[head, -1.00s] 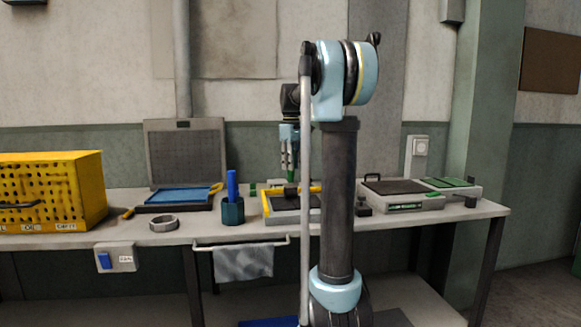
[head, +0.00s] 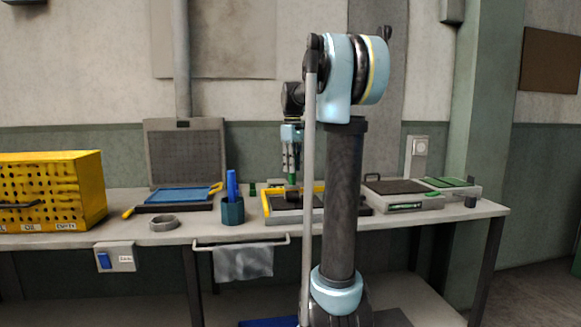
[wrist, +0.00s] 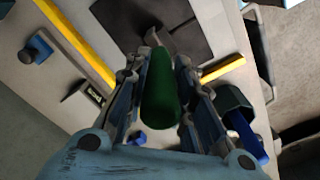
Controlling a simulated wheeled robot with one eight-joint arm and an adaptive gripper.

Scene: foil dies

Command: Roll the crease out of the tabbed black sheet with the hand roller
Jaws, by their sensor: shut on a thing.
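My gripper (wrist: 163,95) is shut on the green handle (wrist: 160,100) of the hand roller, seen from above in the wrist view. The handle also shows under my gripper in the head view (head: 291,179), held roughly upright, with the dark roller end (head: 291,192) over the tray. The black sheet (wrist: 130,25) lies between yellow rails in the wrist view and shows as a dark area in the head view (head: 282,203). The roller end is at or just above the sheet; contact cannot be told. Its tab and crease are not clear.
The yellow-edged tray (head: 266,205) sits on the bench (head: 400,219). A dark green holder with a blue handle (head: 232,210) stands close on its left. A dark-topped box (head: 403,200) stands right.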

